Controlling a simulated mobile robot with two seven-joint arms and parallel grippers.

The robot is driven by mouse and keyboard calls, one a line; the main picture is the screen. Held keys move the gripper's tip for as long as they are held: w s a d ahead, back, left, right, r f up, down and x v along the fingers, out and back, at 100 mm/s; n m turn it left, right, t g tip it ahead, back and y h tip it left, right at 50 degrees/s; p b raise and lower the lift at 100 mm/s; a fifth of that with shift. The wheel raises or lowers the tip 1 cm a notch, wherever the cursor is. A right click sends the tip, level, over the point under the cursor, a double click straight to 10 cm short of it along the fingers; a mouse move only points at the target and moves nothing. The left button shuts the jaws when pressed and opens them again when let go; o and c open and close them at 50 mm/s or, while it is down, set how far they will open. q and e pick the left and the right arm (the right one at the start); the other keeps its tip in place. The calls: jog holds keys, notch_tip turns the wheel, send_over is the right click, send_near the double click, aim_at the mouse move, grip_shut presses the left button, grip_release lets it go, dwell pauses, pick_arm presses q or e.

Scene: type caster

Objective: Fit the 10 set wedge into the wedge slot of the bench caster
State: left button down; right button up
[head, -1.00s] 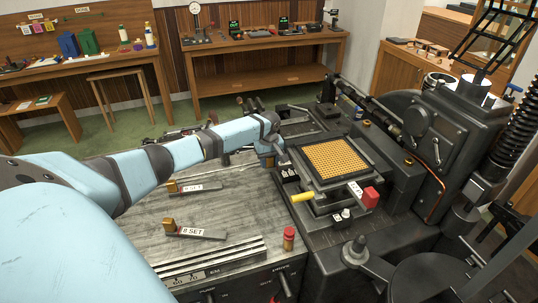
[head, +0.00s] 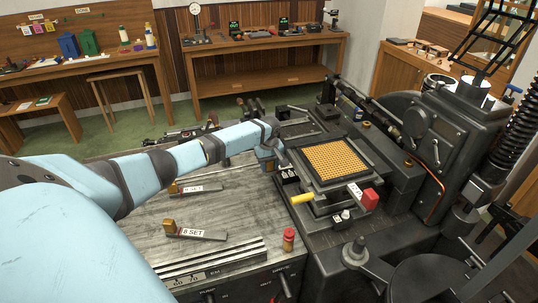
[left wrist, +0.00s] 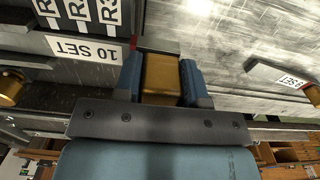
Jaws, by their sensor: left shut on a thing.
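My left gripper (head: 267,163) is at the left side of the dark bench caster (head: 318,215), beside its row of small white labels (head: 287,173). In the left wrist view, my left gripper (left wrist: 162,85) has its blue fingers on both sides of a brass block (left wrist: 162,75), shut on it. A white 10 SET label (left wrist: 85,50) lies just left of the fingers, close to the R labels (left wrist: 95,10). The 10 set wedge's body is mostly hidden in the head view. I cannot make out the wedge slot or how far the wedge sits in it. My right gripper is not in view.
The 8 SET wedge (head: 200,235) and another labelled wedge (head: 203,188) lie on the grey bench top (head: 150,215) left of the caster.

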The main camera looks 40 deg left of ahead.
pick_arm(q)
jog(key=shift+f, duration=0.15)
jog(key=c, duration=0.6)
grip_release()
notch_tip(320, 180, up, 14)
jog(key=shift+f+b, duration=0.1)
jog(key=shift+b, duration=0.75)
